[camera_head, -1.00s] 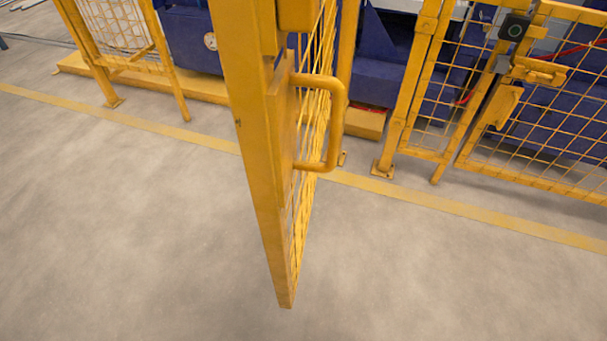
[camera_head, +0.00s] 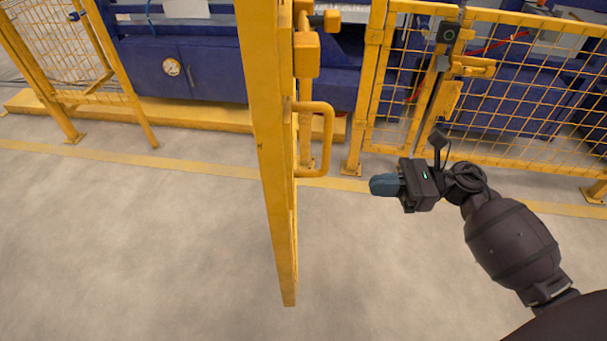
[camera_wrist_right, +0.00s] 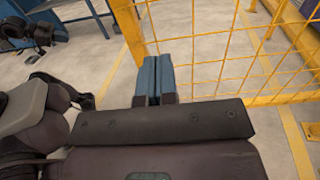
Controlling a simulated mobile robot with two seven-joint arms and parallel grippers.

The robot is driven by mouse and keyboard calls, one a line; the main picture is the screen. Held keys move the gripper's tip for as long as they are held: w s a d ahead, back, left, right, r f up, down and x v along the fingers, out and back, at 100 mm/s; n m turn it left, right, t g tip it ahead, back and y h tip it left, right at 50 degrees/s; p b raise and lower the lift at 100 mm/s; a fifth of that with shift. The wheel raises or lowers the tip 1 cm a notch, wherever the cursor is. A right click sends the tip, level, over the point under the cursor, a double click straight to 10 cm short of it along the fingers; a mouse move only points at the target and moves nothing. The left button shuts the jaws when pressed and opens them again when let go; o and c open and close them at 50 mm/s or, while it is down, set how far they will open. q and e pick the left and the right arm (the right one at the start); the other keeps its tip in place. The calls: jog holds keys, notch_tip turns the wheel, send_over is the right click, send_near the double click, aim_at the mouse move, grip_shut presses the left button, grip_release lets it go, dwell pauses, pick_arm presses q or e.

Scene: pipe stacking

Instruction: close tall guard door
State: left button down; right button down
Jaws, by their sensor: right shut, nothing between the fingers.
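The tall yellow guard door (camera_head: 268,150) stands open in the head view, seen almost edge-on, with its lower end over the grey floor. Its yellow U-shaped handle (camera_head: 328,140) sticks out on the right side. My right gripper (camera_head: 384,185) is to the right of the handle, apart from it, pointing left. Its blue fingers (camera_wrist_right: 154,78) are together and empty in the right wrist view. Yellow mesh (camera_wrist_right: 220,55) shows just beyond and right of the fingers there; contact cannot be told.
A yellow mesh fence (camera_head: 540,90) with a latch (camera_head: 472,66) stands at the right. Another mesh panel (camera_head: 60,45) is at the left. Blue machinery (camera_head: 185,65) stands behind. A yellow line (camera_head: 215,168) crosses the floor; floor in front is clear.

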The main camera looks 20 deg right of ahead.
jog(key=b+x, duration=0.1)
jog(key=x, duration=1.3)
